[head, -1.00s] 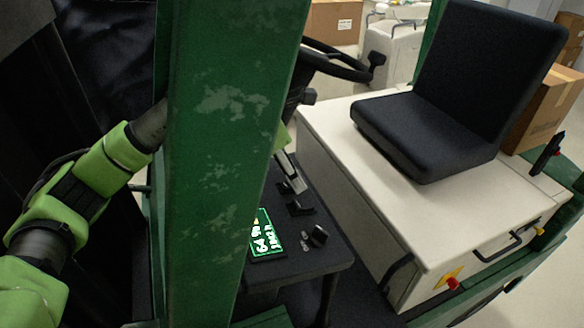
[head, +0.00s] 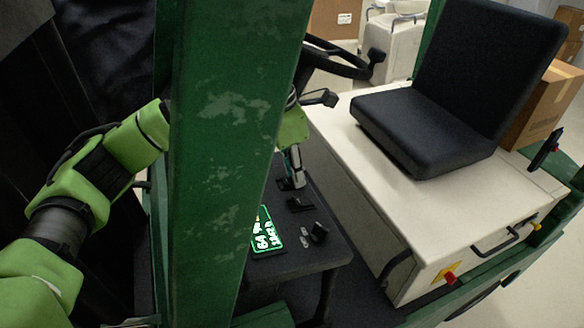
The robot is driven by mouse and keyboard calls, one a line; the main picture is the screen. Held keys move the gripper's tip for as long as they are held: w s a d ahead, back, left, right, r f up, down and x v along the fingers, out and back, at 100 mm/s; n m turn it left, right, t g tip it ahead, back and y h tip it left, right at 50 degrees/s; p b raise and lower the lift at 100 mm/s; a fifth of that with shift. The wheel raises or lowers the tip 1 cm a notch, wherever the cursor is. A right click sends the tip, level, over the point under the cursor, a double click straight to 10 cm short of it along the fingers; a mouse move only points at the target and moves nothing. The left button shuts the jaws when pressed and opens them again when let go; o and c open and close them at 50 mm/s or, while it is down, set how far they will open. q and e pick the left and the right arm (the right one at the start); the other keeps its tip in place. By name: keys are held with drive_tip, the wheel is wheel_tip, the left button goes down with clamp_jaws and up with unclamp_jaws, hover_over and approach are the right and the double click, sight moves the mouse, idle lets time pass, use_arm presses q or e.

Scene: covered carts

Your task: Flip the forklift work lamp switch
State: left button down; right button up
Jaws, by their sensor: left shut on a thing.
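My left gripper (head: 297,178) reaches from behind the green post down to the far end of the dark console (head: 290,262). Its fingers are shut on a small black switch (head: 285,184), mostly hidden by the fingertips. Two more black switches stand nearer on the console: one in the middle (head: 300,204) and one at the near right (head: 319,232). I cannot read which one is marked for the work lamp. My right gripper is not in view.
The green post (head: 225,150) stands close in front and hides part of my left arm. The steering wheel (head: 340,62) and a lever (head: 322,98) are just beyond the gripper. The black seat (head: 430,130) on its pale box (head: 450,205) is to the right.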

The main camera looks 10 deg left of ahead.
use_arm(q)
drive_tip(key=shift+w+d+g+y, duration=0.15)
drive_tip(key=shift+d+g+y, duration=0.05)
drive_tip(key=shift+g+y, duration=0.35)
drive_tip(key=c, duration=1.9)
unclamp_jaws()
wheel_tip(320, 180, up, 12)
drive_tip(key=shift+a+f, duration=0.1)
